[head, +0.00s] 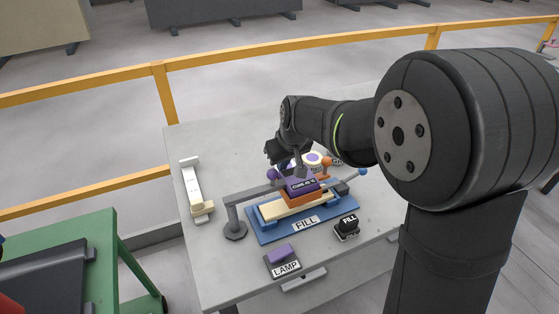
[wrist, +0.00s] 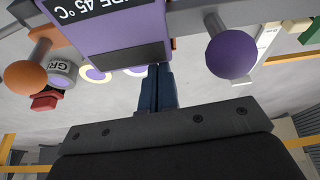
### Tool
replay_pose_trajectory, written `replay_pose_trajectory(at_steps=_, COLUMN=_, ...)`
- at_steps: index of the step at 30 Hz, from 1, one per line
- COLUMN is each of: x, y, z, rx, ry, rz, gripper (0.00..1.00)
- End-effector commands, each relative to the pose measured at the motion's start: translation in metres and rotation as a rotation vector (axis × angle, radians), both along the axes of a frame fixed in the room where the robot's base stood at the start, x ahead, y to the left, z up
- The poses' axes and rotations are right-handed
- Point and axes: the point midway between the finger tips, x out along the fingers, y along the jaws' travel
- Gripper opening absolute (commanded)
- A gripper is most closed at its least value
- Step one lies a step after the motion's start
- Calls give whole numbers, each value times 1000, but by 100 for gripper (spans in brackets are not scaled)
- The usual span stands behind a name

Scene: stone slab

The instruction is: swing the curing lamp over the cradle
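The curing lamp has a purple head (head: 301,186) marked CURE 45°C, on a grey swing arm (head: 250,194) from a post at the left. In the head view it appears above the orange and cream blocks on the blue FILL base (head: 262,232); I cannot tell which part is the cradle. A purple ball knob (wrist: 232,53) stands to the right of the lamp head (wrist: 118,22) in the wrist view. My gripper (wrist: 157,72) has its dark blue fingers together, close by the lamp head's edge, with nothing visible between them. Contact is unclear.
An orange knob (head: 326,162) and a blue knob (head: 362,172) stand near the lamp. A cream tool (head: 194,190) lies left. The slab's back left is clear.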

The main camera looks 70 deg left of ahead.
Motion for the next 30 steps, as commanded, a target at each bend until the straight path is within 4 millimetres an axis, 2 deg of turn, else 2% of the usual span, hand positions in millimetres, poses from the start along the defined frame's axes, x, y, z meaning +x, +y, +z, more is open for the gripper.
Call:
replay_pose_trajectory(at_steps=17, x=1, y=-6, z=-4, rx=-19, ry=0, rz=1, gripper=0)
replay_pose_trajectory(at_steps=20, x=1, y=1, z=-4, rx=-18, ry=0, rz=2, gripper=0)
replay_pose_trajectory(at_steps=27, x=1, y=41, z=-3, rx=-6, ry=0, rz=0, gripper=0)
replay_pose_trajectory(at_steps=30, x=1, y=33, z=22, rx=1, ry=-1, rz=0, gripper=0)
